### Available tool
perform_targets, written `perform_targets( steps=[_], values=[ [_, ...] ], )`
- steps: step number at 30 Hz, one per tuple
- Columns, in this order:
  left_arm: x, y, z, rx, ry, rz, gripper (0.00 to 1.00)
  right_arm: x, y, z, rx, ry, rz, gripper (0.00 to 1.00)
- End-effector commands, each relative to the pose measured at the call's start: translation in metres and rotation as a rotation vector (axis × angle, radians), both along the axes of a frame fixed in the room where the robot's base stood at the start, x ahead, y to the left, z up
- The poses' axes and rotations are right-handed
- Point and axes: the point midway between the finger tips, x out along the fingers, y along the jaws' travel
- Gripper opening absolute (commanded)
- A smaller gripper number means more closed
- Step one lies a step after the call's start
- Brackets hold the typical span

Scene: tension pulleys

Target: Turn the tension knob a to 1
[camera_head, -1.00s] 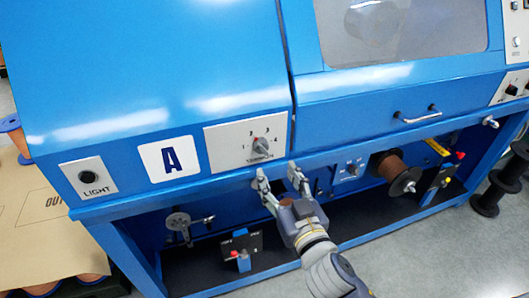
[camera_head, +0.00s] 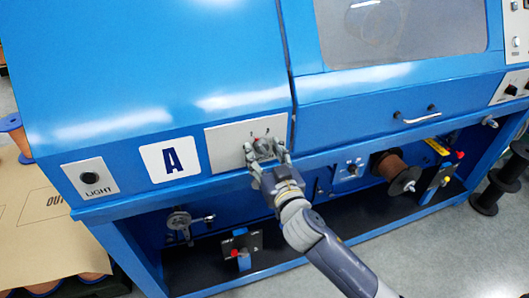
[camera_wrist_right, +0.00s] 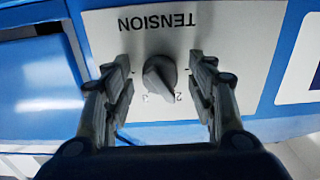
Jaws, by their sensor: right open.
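The tension knob (camera_head: 263,142) is a grey knob on a light plate (camera_head: 222,147) to the right of the "A" label. In the right wrist view the knob (camera_wrist_right: 158,74) shows upside down under the word TENSION, its narrow end pointing down and slightly right, towards the 2. My right gripper (camera_head: 265,152) is at the plate, partly covering the knob in the head view. In the wrist view its open fingers (camera_wrist_right: 160,84) stand on either side of the knob, with a gap on both sides. My left gripper is not in view.
The blue machine's front has a LIGHT button (camera_head: 92,176) at left and a door handle (camera_head: 417,117) at right. Black spools stand on the floor at right.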

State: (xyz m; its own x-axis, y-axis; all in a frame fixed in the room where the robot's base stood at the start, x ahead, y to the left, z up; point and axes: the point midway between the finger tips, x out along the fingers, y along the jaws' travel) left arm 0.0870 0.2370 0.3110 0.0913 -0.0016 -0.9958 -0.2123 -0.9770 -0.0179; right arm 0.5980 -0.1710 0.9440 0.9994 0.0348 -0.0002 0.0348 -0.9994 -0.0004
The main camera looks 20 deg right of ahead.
Motion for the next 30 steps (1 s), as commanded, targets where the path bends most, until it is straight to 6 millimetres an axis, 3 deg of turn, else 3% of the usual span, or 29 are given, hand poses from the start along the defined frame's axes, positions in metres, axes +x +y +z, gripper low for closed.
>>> perform_targets(
  steps=[1,6,7,20,30],
  values=[
    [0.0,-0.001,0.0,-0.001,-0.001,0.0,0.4,0.0,0.0,0.0,0.0,0.0,0.0,0.5],
    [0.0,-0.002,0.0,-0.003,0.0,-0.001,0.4,0.0,0.0,0.0,-0.001,0.0,0.0,0.11],
    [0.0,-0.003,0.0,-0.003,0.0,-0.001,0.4,0.0,0.0,0.0,0.0,0.0,0.0,0.08],
    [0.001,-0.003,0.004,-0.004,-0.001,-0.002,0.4,0.0,0.0,0.0,-0.058,-0.001,0.0,0.08],
    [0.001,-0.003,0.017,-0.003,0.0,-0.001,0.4,0.0,-0.001,0.002,-0.307,-0.01,0.0,0.08]
  ],
)
